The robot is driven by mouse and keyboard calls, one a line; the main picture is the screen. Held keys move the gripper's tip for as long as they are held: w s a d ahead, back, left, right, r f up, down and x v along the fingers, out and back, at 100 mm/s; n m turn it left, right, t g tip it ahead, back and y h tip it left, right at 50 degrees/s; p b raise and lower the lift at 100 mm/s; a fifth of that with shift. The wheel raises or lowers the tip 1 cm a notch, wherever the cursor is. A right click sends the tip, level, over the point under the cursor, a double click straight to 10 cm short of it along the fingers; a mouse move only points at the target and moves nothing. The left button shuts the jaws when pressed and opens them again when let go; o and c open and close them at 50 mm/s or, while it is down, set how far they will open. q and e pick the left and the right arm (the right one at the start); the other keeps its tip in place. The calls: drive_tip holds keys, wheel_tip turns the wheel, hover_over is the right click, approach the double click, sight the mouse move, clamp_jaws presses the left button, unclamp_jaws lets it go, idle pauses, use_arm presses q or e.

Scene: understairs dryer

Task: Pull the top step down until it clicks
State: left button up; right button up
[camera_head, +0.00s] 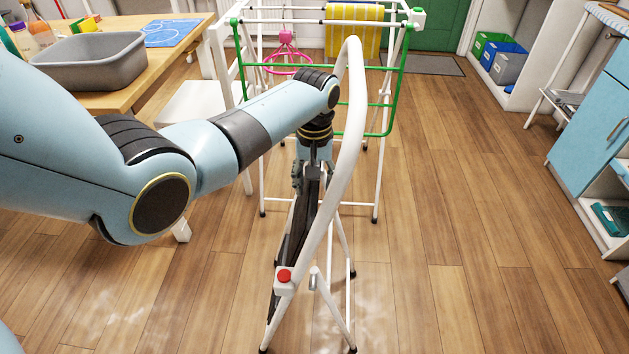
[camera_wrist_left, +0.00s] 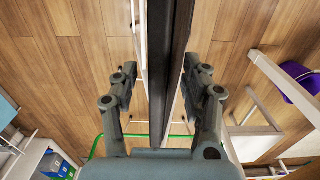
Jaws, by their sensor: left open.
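A folded stepladder with a white tubular frame (camera_head: 350,120) stands upright in the middle of the head view. Its dark step panels (camera_head: 301,222) are nearly vertical, folded along the frame. My left gripper (camera_head: 313,178) points down over the upper dark panel, which I take to be the top step. In the left wrist view the open fingers (camera_wrist_left: 165,85) lie on either side of a dark step edge (camera_wrist_left: 182,50), with gaps visible. I cannot tell whether a finger touches it. The forearm and wrist hide part of the step. My right gripper is not in view.
A white and green drying rack (camera_head: 388,110) with a yellow striped towel (camera_head: 354,30) stands behind. A wooden table (camera_head: 120,103) with a grey basin (camera_head: 88,62) is at left. A red button (camera_head: 284,275) sits on the ladder frame. The floor to the right is clear.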

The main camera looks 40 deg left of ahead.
use_arm(q)
drive_tip(key=shift+c, duration=0.3)
clamp_jaws()
drive_tip(key=shift+d, duration=0.1)
